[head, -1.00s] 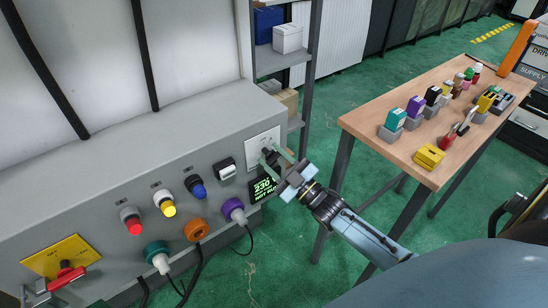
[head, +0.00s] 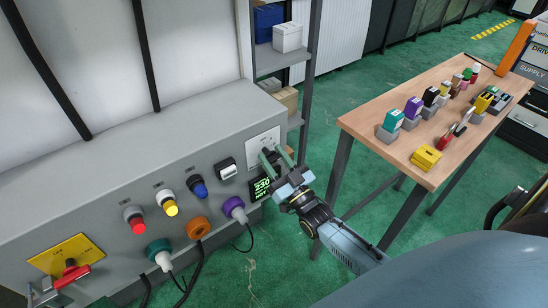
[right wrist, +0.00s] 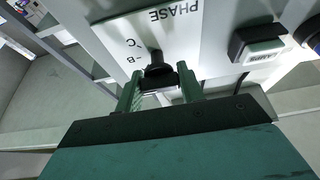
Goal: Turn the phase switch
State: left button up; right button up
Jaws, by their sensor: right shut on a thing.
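The phase switch is a black knob on a white plate (head: 261,139) at the right end of the grey machine panel. In the right wrist view the knob (right wrist: 157,66) stands on the plate printed PHASE. My right gripper (head: 274,154) is at the plate, its two green fingers on either side of the knob. It is shut on the knob, which the fingers partly hide in the head view. In the right wrist view the gripper (right wrist: 159,88) reaches up to the knob from below. My left gripper is not in view.
A small green-lit display (head: 260,187) sits just below the plate, and a black-and-white rocker switch (head: 226,168) is to its left. Coloured buttons and plugged connectors line the panel. A wooden table (head: 445,130) with several parts stands at the right; green floor lies between.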

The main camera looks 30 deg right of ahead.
dwell(0.3)
jog(key=o, duration=1)
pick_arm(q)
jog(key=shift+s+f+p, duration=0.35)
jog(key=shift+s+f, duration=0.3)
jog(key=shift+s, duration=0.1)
pick_arm(e)
jog(key=v, duration=1.3)
jog(key=shift+s, duration=0.25)
jog(key=shift+a, duration=0.1)
